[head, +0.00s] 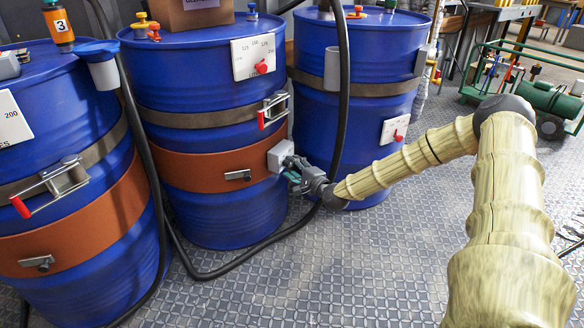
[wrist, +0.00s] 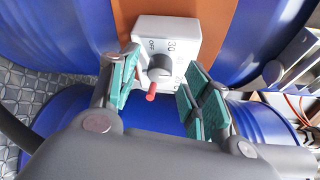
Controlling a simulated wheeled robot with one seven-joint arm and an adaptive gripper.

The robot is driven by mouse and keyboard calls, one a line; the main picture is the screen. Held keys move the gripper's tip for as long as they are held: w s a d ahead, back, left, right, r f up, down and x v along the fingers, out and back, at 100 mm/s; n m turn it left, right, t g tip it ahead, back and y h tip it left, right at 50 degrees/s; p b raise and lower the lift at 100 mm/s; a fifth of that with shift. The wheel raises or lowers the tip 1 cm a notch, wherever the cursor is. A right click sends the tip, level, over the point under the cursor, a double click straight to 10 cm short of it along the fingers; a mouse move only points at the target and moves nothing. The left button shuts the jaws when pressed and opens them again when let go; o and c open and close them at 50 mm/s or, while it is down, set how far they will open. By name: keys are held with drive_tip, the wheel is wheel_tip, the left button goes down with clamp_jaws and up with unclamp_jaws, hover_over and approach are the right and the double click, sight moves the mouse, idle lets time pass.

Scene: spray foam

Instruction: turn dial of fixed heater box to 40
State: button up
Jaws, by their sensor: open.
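The heater box (head: 277,156) is a pale box on the orange band (head: 205,170) of the middle blue drum. The wrist view shows its white face (wrist: 183,27) with "OFF", "30" and further marks that are blurred or partly hidden. A grey dial (wrist: 159,66) sits on the face, and a small red piece (wrist: 151,92) shows just below it. My gripper (wrist: 161,72) is open, with one green-padded finger on each side of the dial. I see a gap on the right; contact on the left cannot be told. In the head view my gripper (head: 299,173) is at the box.
A black hose (head: 345,90) hangs beside my gripper and runs along the floor. Blue drums stand left (head: 75,120) and right (head: 375,60) of the middle drum (head: 205,75). A metal latch (head: 272,108) sits above the box. The patterned floor (head: 340,260) in front is clear.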

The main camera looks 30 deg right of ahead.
drive_tip(key=s, duration=1)
drive_tip(key=shift+s+d+r, duration=0.2)
drive_tip(key=shift+d+r, duration=0.05)
drive_tip(key=shift+r, duration=0.2)
drive_tip(key=s+a+f+n+g+y, duration=0.2)
drive_tip(key=s+a+f+n+g, duration=0.3)
drive_tip(key=a+f, duration=0.5)
drive_tip(key=s+a+f+n+g+y, duration=0.1)
drive_tip(key=s+a+f+n+g, duration=0.4)
drive_tip(key=a, duration=0.8)
drive_tip(key=s+a+f+n+g+h, duration=0.1)
drive_tip(key=s+a+f+n+g, duration=0.15)
drive_tip(key=s, duration=0.75)
drive_tip(key=s+a+f+n+g+h, duration=0.15)
drive_tip(key=s+f+n, duration=0.25)
drive_tip(key=s, duration=0.6)
drive_tip(key=s+a+f+n+g+h, duration=0.1)
drive_tip(key=s+f+n+g, duration=0.25)
drive_tip(key=s, duration=0.65)
wheel_tip(320, 180, up, 38)
drive_tip(key=p, duration=3.8)
drive_tip(key=shift+s+f+t+p, duration=0.15)
drive_tip(key=shift+s+t+p, duration=0.1)
drive_tip(key=shift+t+p, duration=0.1)
